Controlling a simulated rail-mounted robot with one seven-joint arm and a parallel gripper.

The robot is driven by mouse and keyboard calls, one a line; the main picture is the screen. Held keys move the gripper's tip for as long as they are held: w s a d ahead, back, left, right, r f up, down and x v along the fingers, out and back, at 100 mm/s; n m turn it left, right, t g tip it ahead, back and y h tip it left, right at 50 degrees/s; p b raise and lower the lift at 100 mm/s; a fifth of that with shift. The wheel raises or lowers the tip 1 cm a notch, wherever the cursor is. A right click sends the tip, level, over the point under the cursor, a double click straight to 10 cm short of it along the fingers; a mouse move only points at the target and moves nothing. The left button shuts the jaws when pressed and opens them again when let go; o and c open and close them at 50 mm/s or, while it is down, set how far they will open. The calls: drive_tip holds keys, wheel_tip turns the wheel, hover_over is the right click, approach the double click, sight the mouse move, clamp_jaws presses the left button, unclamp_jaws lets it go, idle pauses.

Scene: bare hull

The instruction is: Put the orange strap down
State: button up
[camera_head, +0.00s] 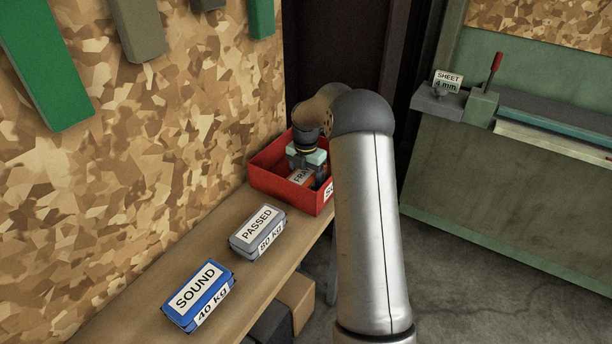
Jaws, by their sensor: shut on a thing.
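My gripper (302,170) is over and partly inside a red open box (265,183) at the far end of the wooden bench. It is shut on the orange strap (309,182), of which only a small part with a white label reading "FRA..." shows. The box walls and my arm hide the rest, and I cannot tell whether the strap touches the box floor. The box's front label, beginning "SC", is cut off by my arm.
On the bench (150,300), a grey bundle (258,232) labelled "PASSED" and "80 kg" lies nearer than the box. A blue bundle (199,295) labelled "SOUND" and "40 kg" lies nearer still. A patterned board wall (150,150) rises along the left. A green machine (500,180) stands right.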

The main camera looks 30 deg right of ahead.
sight(306, 171)
drive_tip(key=shift+f, duration=0.1)
drive_tip(key=o, duration=1.2)
drive_tip(key=shift+o, duration=0.2)
wheel_tip(306, 171, up, 12)
drive_tip(key=b, duration=0.2)
drive_tip(key=s+a+r+m, duration=0.3)
drive_tip(key=s+a+m, duration=0.1)
drive_tip(key=s+a, duration=0.15)
drive_tip(key=s+a+f+m, duration=0.1)
drive_tip(key=s+a+m, duration=0.3)
drive_tip(key=s, duration=0.6)
drive_tip(key=s+a+f+m, duration=0.1)
drive_tip(key=s+a+m, duration=0.3)
drive_tip(key=s+m, duration=0.5)
drive_tip(key=s+a+f+m, duration=0.2)
drive_tip(key=s+a+m, duration=0.3)
drive_tip(key=s, duration=0.7)
drive_tip(key=shift+s+m+t, duration=0.15)
drive_tip(key=shift+m+t, duration=0.25)
drive_tip(key=shift+m, duration=0.8)
